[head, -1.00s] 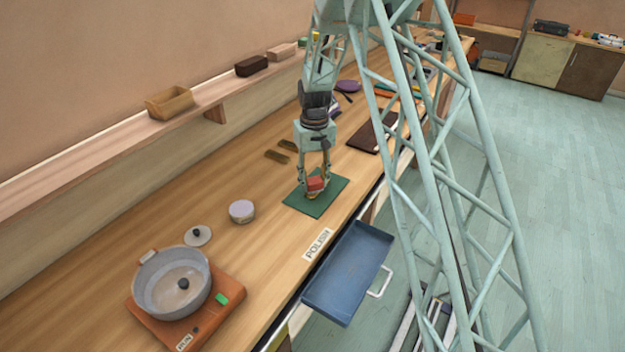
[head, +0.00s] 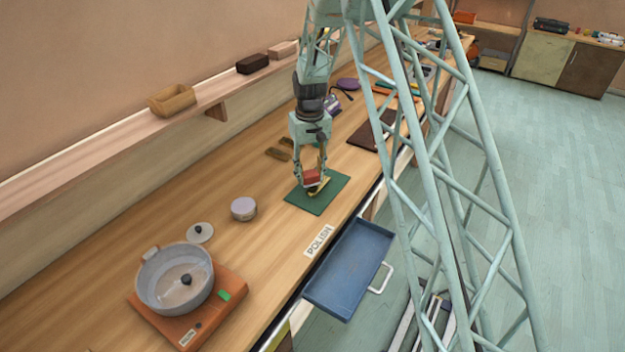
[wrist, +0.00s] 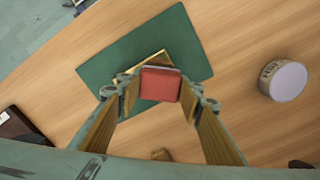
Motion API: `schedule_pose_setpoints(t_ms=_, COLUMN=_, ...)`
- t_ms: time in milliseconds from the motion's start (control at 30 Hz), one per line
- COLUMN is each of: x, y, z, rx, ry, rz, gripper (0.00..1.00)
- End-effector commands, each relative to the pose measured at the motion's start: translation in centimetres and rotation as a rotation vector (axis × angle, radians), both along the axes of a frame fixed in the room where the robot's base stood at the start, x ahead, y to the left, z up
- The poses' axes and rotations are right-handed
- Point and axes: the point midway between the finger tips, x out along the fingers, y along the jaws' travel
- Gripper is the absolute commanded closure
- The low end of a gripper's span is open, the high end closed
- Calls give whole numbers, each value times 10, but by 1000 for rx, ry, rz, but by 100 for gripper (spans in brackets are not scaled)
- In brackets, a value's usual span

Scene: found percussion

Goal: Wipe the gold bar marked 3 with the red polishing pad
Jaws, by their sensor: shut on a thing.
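My gripper (head: 311,182) is shut on the red polishing pad (head: 311,177) over the green mat (head: 335,184) on the bench. In the wrist view the pad (wrist: 160,84) sits between the two fingertips. A gold bar (head: 320,187) lies on the mat beneath the pad, and part of it also shows past the pad in the wrist view (wrist: 152,60). The pad covers most of the bar there, and no number can be read on it. I cannot tell whether the pad touches the bar.
Darker bars (head: 278,154) lie behind the mat. A round lilac-topped tin (head: 243,209) stands to its left. An open blue drawer (head: 347,270) juts from the bench front. A grey pot (head: 160,290) stands on an orange burner at lower left. Bench between tin and mat is clear.

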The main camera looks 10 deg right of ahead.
Motion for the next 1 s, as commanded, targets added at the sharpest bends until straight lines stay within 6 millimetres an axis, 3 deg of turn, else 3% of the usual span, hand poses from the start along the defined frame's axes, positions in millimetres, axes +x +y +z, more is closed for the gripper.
schedule_pose_setpoints(t_ms=600, x=1, y=0, z=57, rx=0, ry=-3, rz=0, gripper=76)
schedule_pose_setpoints(t_ms=1000, x=1, y=0, z=61, rx=0, ry=-2, rz=0, gripper=76)
